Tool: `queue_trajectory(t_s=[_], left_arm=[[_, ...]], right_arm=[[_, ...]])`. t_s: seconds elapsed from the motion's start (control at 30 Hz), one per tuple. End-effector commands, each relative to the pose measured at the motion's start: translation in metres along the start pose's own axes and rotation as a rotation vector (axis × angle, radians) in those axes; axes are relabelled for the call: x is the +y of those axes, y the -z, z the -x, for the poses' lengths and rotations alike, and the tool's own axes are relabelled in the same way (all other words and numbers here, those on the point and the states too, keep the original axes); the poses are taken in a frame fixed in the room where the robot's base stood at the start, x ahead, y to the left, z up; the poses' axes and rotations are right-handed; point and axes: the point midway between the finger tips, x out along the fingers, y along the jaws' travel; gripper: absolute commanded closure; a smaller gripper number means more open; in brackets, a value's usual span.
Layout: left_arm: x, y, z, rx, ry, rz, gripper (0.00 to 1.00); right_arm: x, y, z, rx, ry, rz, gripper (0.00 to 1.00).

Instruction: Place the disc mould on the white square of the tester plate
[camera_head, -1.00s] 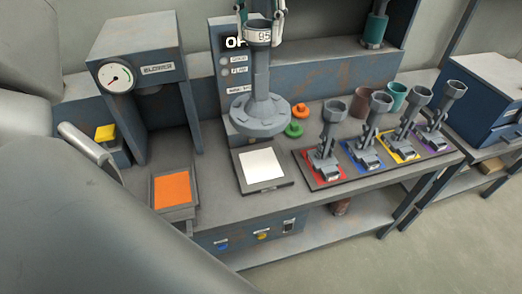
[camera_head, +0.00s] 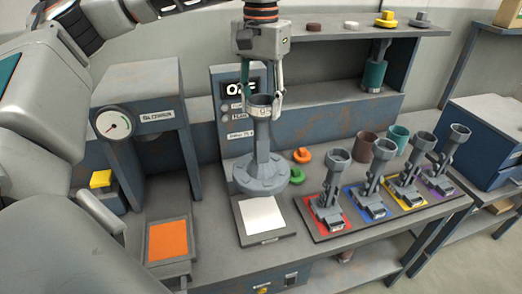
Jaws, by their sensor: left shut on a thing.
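The disc mould (camera_head: 262,177) is grey, with a wide disc base, an upright stem and a numbered cup on top. My left gripper (camera_head: 263,104) comes down from above and is shut on the mould's cup. The mould hangs upright in front of the tester's panel. Its disc appears just behind the white square (camera_head: 262,216) of the tester plate (camera_head: 267,238); the height gap is hard to tell. The square is bare and mostly visible. My right gripper is not in view.
Several similar grey moulds stand on coloured pads (camera_head: 328,212) at right. An orange knob (camera_head: 302,155) and a green knob (camera_head: 291,174) lie beside the held mould. A gauge press (camera_head: 140,125) and an orange plate (camera_head: 168,241) are at left. A shelf (camera_head: 335,38) is behind.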

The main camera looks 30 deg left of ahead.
Motion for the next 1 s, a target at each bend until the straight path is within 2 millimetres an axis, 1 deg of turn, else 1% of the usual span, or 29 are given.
queue_trajectory(t_s=[0.03, 0.2, 0.3, 0.4, 0.67, 0.9, 1.0], left_arm=[[0.0, 0.0, -0.012, -0.002, 0.0, 0.0, 1.0], [0.0, -0.001, -0.051, -0.002, -0.001, 0.0, 1.0], [0.0, 0.0, -0.071, -0.002, 0.0, 0.0, 1.0], [0.0, 0.0, -0.084, 0.0, -0.001, 0.0, 1.0], [0.0, 0.001, -0.1, 0.002, 0.0, 0.001, 1.0], [0.0, 0.001, -0.129, 0.002, -0.001, 0.001, 1.0], [0.0, 0.001, -0.131, 0.004, -0.001, 0.001, 1.0]], right_arm=[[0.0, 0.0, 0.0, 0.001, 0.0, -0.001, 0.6], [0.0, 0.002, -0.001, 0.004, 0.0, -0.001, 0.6], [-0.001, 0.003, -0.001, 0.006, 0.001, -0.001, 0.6], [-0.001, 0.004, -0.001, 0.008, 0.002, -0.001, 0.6], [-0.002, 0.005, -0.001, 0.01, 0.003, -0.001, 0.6], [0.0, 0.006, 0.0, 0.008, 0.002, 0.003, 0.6], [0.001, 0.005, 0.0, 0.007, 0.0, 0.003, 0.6]])
